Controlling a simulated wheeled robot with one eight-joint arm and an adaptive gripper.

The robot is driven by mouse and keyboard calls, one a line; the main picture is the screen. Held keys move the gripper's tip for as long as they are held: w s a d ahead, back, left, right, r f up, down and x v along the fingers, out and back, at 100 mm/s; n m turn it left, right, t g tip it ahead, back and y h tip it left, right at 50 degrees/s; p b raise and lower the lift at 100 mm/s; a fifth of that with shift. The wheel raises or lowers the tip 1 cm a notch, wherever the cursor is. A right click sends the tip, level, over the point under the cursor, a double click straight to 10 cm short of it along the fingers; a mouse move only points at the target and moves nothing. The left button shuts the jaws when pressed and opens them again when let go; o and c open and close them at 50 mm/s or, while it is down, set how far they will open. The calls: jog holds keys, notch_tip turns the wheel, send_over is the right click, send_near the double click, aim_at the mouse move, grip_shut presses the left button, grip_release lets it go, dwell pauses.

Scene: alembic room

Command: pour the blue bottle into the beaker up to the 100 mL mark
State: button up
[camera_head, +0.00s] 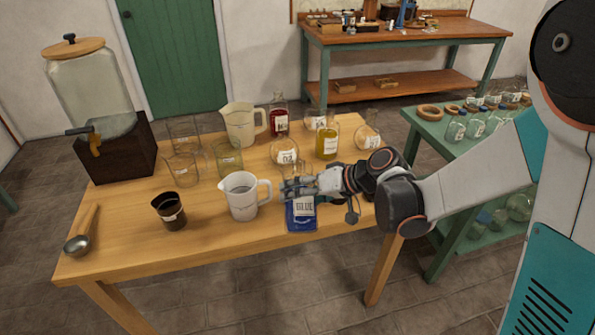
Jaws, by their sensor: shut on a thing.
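The blue bottle (301,222), with a white label reading BLUE, is near the front edge of the wooden table, right of a clear jug. It looks upright; I cannot tell whether its base touches the table. My gripper (296,188) is shut on its upper part, and the fingers hide its neck. Several clear beaker-like glasses stand at the left: one at the back (184,131), one in front of it (183,168) and one further right (229,157). I cannot tell which is the task's beaker. A 100 mL mark cannot be read.
The clear handled jug (241,203) stands close left of my gripper. A dark cup (170,212), a scoop (79,241) and a large dispenser (90,95) are further left. A cream pitcher (239,124), red bottle (279,118) and yellow bottle (327,142) stand behind.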

jog(key=shift+s+f+n+t+y+b, duration=0.2)
jog(key=shift+f+n+t, duration=0.1)
jog(key=shift+n+t, duration=0.25)
jog(key=shift+s+f+n+t+y+b, duration=0.1)
jog(key=shift+s+f+n+t+y, duration=0.2)
jog(key=shift+t, duration=0.45)
jog(key=shift+w, duration=0.1)
jog(key=shift+d, duration=0.15)
